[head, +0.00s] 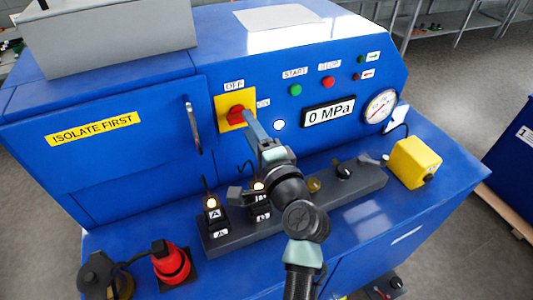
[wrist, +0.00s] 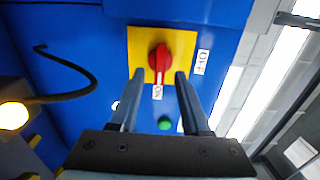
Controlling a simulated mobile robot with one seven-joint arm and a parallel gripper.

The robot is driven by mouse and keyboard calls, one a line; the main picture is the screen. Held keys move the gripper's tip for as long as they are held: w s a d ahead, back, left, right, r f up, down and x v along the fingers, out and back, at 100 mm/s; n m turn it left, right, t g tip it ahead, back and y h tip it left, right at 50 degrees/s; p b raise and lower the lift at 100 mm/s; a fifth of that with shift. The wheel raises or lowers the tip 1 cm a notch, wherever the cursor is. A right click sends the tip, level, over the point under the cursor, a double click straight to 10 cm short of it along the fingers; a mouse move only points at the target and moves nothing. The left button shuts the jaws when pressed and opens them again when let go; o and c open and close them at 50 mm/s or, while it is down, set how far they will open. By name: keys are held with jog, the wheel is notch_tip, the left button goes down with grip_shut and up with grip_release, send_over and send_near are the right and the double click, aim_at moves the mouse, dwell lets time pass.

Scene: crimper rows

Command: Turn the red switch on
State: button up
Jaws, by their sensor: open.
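The red switch (head: 237,113) is a rotary knob on a yellow plate (head: 222,103) on the blue machine's front. An OFF label (head: 234,86) is above it and an ON label is at its right, partly hidden by my gripper. In the wrist view the red switch (wrist: 159,62) has its handle pointing down the picture, toward the ON label (wrist: 157,92); the OFF label (wrist: 202,62) is to the right. My gripper (head: 251,121) is open in front of the switch. In the wrist view its fingers (wrist: 159,73) stand either side of the handle, with gaps showing; contact is not visible.
A green START button (head: 295,90), a red STOP button (head: 327,82), a 0 MPa display (head: 330,113) and a gauge (head: 380,106) are to the right. A door handle (head: 193,127) sticks out at left. A lit white lamp (head: 279,125) is beside my gripper.

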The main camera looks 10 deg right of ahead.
jog(key=b+v, duration=0.3)
jog(key=v, duration=0.8)
jog(key=a+r+n+t+h, duration=0.3)
jog(key=r+n, duration=0.5)
jog(key=r, duration=1)
jog(key=s+r+n+t+h, duration=0.1)
jog(key=s+r+n+t, duration=0.1)
jog(key=r, duration=0.4)
jog(key=s+a+r+n+t+b, duration=0.1)
jog(key=s+r+n+t, duration=0.1)
jog(key=s+r, duration=0.3)
jog(key=s+a+r+n+t+h, duration=0.1)
jog(key=s+r+n+t, duration=0.1)
jog(key=r, duration=0.6)
jog(key=shift+s+n+t+h, duration=0.35)
jog(key=shift+s+t, duration=0.25)
jog(key=shift+s, duration=0.2)
